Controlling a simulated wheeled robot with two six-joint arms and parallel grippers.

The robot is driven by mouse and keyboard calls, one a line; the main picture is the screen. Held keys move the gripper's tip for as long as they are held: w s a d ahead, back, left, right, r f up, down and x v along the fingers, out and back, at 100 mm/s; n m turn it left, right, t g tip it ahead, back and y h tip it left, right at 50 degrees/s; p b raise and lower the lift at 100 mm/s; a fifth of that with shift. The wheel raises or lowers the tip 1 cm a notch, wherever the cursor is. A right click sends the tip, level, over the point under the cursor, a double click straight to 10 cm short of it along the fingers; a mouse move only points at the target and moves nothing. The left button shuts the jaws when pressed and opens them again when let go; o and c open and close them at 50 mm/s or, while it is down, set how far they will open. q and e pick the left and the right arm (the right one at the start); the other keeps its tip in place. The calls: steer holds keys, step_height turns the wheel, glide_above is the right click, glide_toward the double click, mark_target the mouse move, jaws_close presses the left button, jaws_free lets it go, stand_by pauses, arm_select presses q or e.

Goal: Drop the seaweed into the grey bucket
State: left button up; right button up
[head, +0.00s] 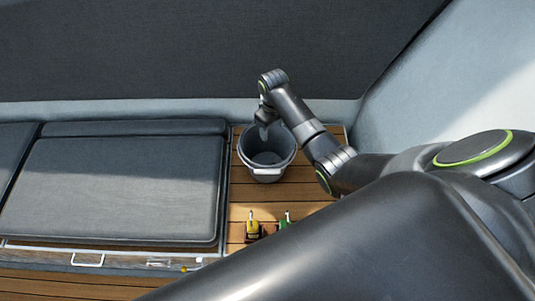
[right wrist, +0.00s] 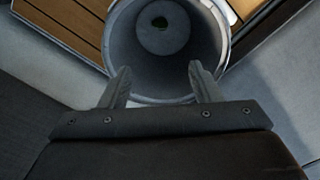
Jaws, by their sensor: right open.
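The grey bucket (head: 267,172) stands on the wooden slats in the middle of the head view. My right gripper (head: 264,129) is above the bucket's back rim and points down. The right wrist view shows its two fingers (right wrist: 160,85) apart, with nothing between them, over the near part of the bucket (right wrist: 122,50). My left gripper is not in view.
A yellow-and-black item (head: 252,228) and a green-and-red item (head: 284,222) stand on the slats in front of the bucket. A grey seat cushion (head: 115,190) lies to the left. The cockpit wall (head: 440,75) rises to the right. My right arm covers the lower right.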

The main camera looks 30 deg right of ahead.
step_height(320, 180, up, 12)
steer(key=shift+f+b, duration=0.25)
steer(key=shift+b, duration=0.1)
steer(key=shift+f, duration=0.1)
